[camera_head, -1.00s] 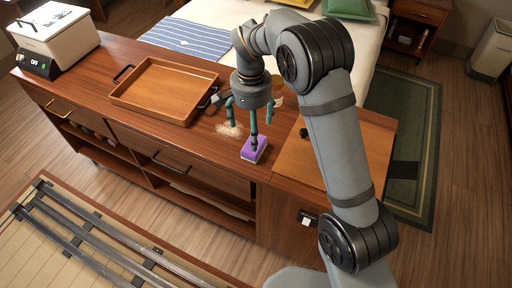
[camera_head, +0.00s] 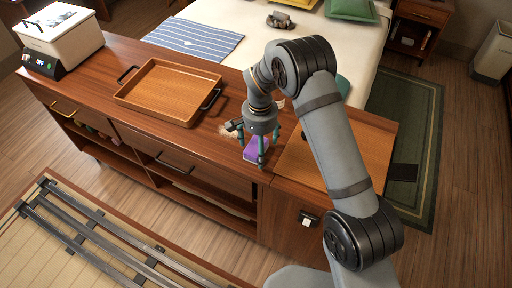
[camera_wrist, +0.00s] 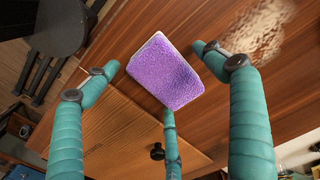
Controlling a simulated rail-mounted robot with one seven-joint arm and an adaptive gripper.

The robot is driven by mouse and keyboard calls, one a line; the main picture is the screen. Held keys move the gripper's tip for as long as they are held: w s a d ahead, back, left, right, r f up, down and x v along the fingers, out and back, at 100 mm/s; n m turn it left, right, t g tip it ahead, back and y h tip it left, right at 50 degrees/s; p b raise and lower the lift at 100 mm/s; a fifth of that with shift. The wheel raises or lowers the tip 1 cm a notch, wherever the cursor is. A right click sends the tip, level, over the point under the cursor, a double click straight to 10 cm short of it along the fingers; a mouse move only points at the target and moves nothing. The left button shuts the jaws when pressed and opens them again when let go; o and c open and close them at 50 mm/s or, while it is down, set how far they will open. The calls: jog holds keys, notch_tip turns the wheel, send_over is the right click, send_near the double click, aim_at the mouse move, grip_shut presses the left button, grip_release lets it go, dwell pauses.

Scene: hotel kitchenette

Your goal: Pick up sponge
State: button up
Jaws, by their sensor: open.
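The sponge (camera_head: 251,154) is a purple block with a pale edge, lying on the wooden counter near its front edge. It shows fully in the wrist view (camera_wrist: 166,72). My gripper (camera_head: 262,146) has three teal fingers pointing down over the sponge. In the wrist view the fingers (camera_wrist: 160,80) are spread around the sponge, one on the left, one on the right and one below. The jaws are open and hold nothing. I cannot tell whether a fingertip touches the sponge; in the head view the fingers partly hide it.
A wooden tray (camera_head: 165,88) with dark handles sits left on the counter (camera_head: 115,55). A pale crumb-like patch (camera_wrist: 258,28) lies beside the sponge. A wooden board (camera_head: 350,150) with a dark knob (camera_wrist: 157,152) is close by on the right. A white appliance (camera_head: 62,35) stands far left.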

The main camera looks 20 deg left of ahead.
jog(key=shift+c, duration=0.4)
jog(key=c, duration=0.9)
jog(key=shift+w+r, duration=0.1)
jog(key=shift+r, duration=0.45)
notch_tip(320, 180, up, 3)
jog(key=shift+f+b, duration=0.1)
jog(key=shift+b, duration=0.5)
jog(key=s+d+r, duration=0.1)
jog(key=d+r, duration=0.1)
jog(key=d, duration=0.1)
jog(key=s+d+r+b, duration=0.1)
jog(key=d+r, duration=0.1)
jog(key=d, duration=0.2)
jog(key=s+d+r+b, duration=0.1)
jog(key=s+d+r, duration=0.1)
jog(key=d+r, duration=0.1)
jog(key=shift+d, duration=0.6)
jog(key=o, duration=0.4)
jog(key=shift+c, duration=0.2)
jog(key=shift+w, duration=0.1)
jog(key=c, duration=0.5)
jog(key=shift+r, duration=0.1)
